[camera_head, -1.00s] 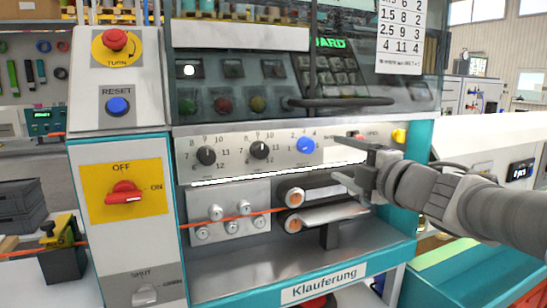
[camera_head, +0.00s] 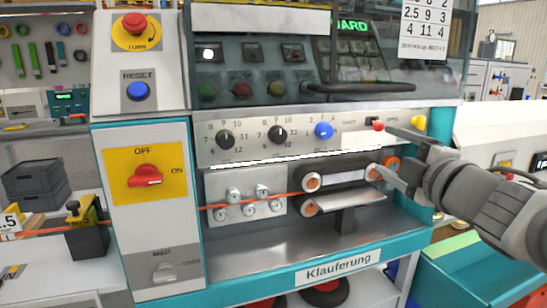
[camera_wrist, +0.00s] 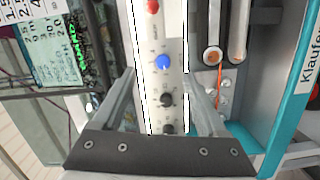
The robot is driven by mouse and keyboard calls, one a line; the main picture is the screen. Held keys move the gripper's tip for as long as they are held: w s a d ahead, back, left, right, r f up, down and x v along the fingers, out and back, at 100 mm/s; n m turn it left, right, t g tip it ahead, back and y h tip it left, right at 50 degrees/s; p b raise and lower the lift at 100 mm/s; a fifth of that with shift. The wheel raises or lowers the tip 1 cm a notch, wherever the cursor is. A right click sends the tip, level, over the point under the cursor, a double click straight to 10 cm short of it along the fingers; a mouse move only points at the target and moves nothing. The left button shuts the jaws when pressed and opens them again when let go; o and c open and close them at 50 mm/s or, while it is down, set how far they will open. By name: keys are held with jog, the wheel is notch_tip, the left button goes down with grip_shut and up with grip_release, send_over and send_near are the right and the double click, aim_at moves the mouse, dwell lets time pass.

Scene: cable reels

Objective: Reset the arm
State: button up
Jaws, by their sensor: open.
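My gripper (camera_head: 380,150) is in front of the right part of the machine's control panel (camera_head: 205,148), fingers pointing left. Its jaws are open, with nothing between them. In the wrist view my gripper (camera_wrist: 158,85) has its two fingers spread to either side of the panel strip. The blue knob (camera_head: 324,130) is left of the fingertips; it also shows in the wrist view (camera_wrist: 162,62). The red button (camera_head: 378,126) is close to the upper finger in the picture. I cannot tell whether a finger touches the panel. My arm reaches in from the right.
Two dark knobs (camera_head: 225,138) and feed rollers (camera_head: 345,203) with an orange cable (camera_head: 290,196) are on the machine. The blue reset button (camera_head: 138,91) and red switch (camera_head: 146,176) are on its left. A teal-edged cart (camera_head: 470,268) stands below my arm.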

jog(key=s+f+m+g+h, duration=0.6)
jog(key=s+f+m, duration=0.4)
jog(key=f+m, duration=0.4)
jog(key=s+a+f+m+g+y, duration=0.3)
jog(key=s+a+f+g, duration=0.25)
jog(key=s+a, duration=0.2)
notch_tip(320, 180, up, 16)
jog(key=s+p, duration=0.1)
jog(key=p, duration=1.5)
jog(key=shift+s+d+m, duration=0.15)
jog(key=shift+m, duration=0.15)
